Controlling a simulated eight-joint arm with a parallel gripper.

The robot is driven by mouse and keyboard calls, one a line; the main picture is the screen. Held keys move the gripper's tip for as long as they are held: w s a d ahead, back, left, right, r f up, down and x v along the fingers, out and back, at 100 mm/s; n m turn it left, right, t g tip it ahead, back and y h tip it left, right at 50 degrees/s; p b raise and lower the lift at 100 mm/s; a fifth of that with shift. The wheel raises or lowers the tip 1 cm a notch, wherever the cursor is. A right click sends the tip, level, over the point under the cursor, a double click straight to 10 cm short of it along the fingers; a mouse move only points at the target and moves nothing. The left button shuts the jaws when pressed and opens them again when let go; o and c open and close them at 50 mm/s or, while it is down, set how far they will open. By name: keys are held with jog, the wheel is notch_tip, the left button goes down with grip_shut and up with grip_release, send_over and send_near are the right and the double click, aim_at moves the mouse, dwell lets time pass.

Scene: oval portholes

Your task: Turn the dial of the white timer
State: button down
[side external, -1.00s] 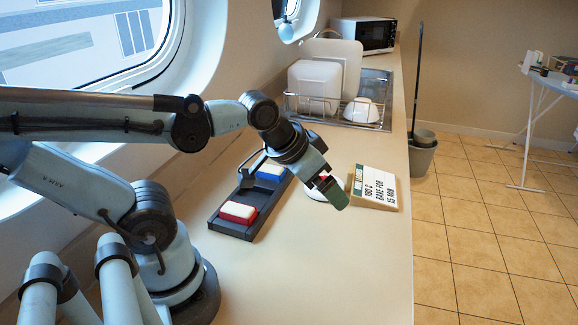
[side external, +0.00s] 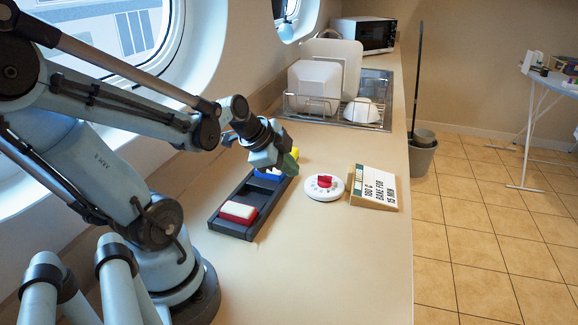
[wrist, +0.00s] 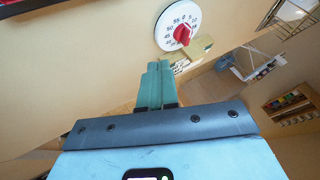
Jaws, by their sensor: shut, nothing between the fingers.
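The white timer (side external: 324,187) lies on the counter, round and flat, with a red dial knob (side external: 325,181) at its centre. In the wrist view the timer (wrist: 163,32) shows numbers around its face, and its red knob (wrist: 182,34) stands out beyond my fingertips. My gripper (side external: 290,160) is up and to the left of the timer, above the far end of the dark tray, apart from the timer. Its green fingers (wrist: 157,68) are shut together with nothing between them. A sign (side external: 374,188) reading "180 C bake for 15 min" stands right of the timer.
A dark tray (side external: 236,229) holds a red-and-white block (side external: 238,212), a blue block (side external: 266,174) and a yellow one partly behind my gripper. A dish rack (side external: 312,106) with white dishes and a microwave (side external: 363,35) stand farther back. The counter in front is clear.

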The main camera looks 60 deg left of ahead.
aim_at(316, 178)
jog(key=shift+x, duration=5.1)
jog(key=shift+w+a, duration=1.35)
jog(key=shift+w, duration=0.05)
jog(key=shift+a+m+h, duration=0.25)
jog(key=shift+m+h, duration=0.2)
jog(key=shift+m, duration=0.25)
jog(key=shift+a+m+h, duration=0.25)
jog(key=shift+m+h, duration=0.2)
jog(key=shift+m, duration=0.25)
jog(key=shift+a+m+h, duration=0.45)
jog(key=shift+m+h, duration=0.25)
jog(key=shift+m, duration=0.5)
jog(key=m+g+h, duration=0.1)
jog(key=m, duration=0.1)
jog(key=a+m+h, duration=0.1)
jog(key=w+m+g+h, duration=0.1)
jog(key=m, duration=0.1)
jog(key=shift+a+m+g, duration=0.2)
jog(key=shift+m+g, duration=0.1)
jog(key=shift+w+a, duration=0.45)
jog(key=shift+w, duration=0.65)
